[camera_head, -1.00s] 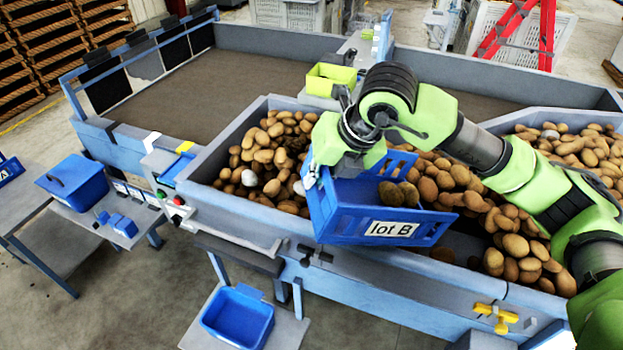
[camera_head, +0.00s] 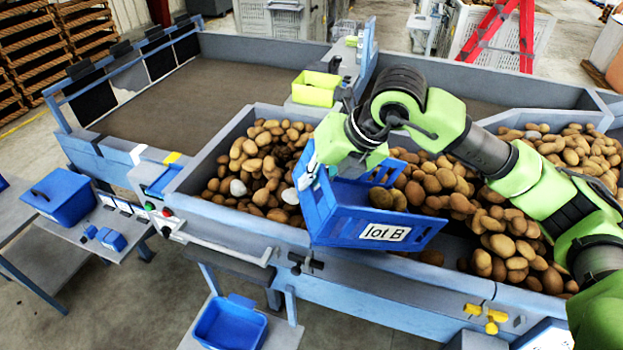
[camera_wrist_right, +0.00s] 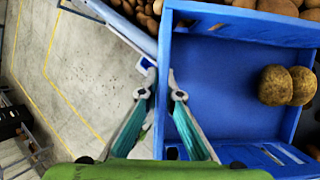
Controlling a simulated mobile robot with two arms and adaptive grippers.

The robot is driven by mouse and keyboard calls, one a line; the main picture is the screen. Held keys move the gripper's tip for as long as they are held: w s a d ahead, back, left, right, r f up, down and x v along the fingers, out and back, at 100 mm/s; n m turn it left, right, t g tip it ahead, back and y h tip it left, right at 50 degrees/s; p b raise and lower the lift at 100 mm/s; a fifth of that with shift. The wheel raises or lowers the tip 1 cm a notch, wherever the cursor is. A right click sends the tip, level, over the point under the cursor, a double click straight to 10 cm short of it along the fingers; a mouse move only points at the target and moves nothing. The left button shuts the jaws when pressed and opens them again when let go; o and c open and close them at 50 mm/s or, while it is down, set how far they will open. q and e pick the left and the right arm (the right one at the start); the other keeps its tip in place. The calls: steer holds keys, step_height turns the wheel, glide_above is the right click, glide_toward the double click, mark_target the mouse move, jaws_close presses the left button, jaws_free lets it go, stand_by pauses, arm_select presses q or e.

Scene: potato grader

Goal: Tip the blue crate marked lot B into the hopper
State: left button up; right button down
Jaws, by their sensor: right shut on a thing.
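The blue crate marked lot B (camera_head: 340,228) hangs tilted over the front rim of the hopper (camera_head: 228,214), its label facing front. Two potatoes (camera_head: 388,198) show in it; in the right wrist view they lie at the crate's right end (camera_wrist_right: 289,86) and much of its floor (camera_wrist_right: 225,95) is bare. The hopper holds many potatoes (camera_head: 262,165). My right gripper (camera_head: 310,172) is shut on the crate's left wall, which shows between the fingers in the right wrist view (camera_wrist_right: 160,95). My left gripper is not in view.
A yellow-green bin (camera_head: 316,88) stands on the ledge behind the hopper. A blue lidded box (camera_head: 58,194) is on the left table. A blue bin (camera_head: 230,325) stands on a low stand in front. Yellow knobs (camera_head: 486,316) stick out from the machine's front.

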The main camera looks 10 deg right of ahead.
steer(key=shift+d+r, duration=0.1)
steer(key=shift+w+d+r, duration=0.1)
steer(key=shift+d+r, duration=0.05)
steer(key=shift+d, duration=0.05)
steer(key=d+r+m+y+b, duration=0.1)
steer(key=d+r+y+b, duration=0.2)
steer(key=d+r, duration=0.4)
steer(key=shift+d+r+y, duration=0.15)
steer(key=shift+r+y, duration=0.45)
steer(key=shift+y, duration=0.3)
steer(key=d+r+m+t+y+b, duration=0.1)
steer(key=d+r+y+b, duration=0.3)
steer(key=d, duration=0.6)
steer(key=shift+w+d+r+m+y+b, duration=0.15)
steer(key=shift+d+m+y+b, duration=0.2)
steer(key=shift+b, duration=0.7)
